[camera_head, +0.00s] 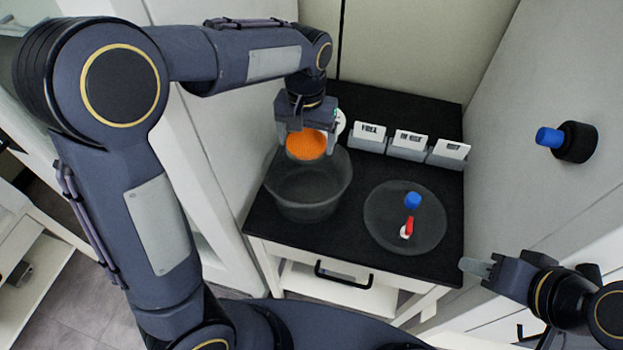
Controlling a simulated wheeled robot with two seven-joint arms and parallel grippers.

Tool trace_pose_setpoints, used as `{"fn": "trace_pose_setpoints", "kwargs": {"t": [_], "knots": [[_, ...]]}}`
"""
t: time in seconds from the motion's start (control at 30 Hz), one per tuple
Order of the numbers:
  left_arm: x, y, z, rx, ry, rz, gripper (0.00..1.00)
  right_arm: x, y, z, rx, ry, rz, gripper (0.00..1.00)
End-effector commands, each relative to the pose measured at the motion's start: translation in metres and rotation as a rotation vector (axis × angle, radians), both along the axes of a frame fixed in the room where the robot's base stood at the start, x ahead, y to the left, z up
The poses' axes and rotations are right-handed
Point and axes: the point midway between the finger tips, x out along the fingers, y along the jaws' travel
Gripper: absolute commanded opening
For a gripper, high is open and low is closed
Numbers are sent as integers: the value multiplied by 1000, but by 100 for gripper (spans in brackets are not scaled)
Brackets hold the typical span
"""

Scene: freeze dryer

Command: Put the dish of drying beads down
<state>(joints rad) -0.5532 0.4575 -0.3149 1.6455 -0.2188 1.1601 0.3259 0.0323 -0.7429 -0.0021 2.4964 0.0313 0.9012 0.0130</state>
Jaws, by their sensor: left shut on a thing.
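The dish of drying beads (306,146) shows as a round orange patch. My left gripper (305,130) points down and is shut on the dish, over the back part of a clear, dark-tinted round bowl (307,190). The dish overlaps the bowl's far rim in the picture; I cannot tell its height above the bowl. My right gripper (476,267) is at the lower right, beside the cabinet's front right corner and away from the dish. Its fingers overlap in this view, so its opening is unclear.
The bowl stands on a black cabinet top (360,185). To its right lies a clear round lid (385,235) with a blue knob (412,200) and a red lever (408,227). Several labelled holders (407,146) line the back. A black-and-blue knob (573,141) projects at right.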

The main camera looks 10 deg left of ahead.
Motion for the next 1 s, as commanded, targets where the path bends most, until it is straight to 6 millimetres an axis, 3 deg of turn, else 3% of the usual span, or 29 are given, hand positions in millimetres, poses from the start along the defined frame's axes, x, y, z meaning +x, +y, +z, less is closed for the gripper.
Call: {"fn": "trace_pose_setpoints", "kwargs": {"t": [0.5, 0.83, 1.0], "knots": [[0, 0, -68, 0, 2, 0, 58, 0, 0, -42, 0, 0, 0, 36], [-1, 1, -119, 2, 5, 1, 58, 0, 0, -43, 0, 0, 0, 36], [0, 0, -135, 1, 2, 0, 58, 0, 0, -43, 0, 0, 0, 36]]}}
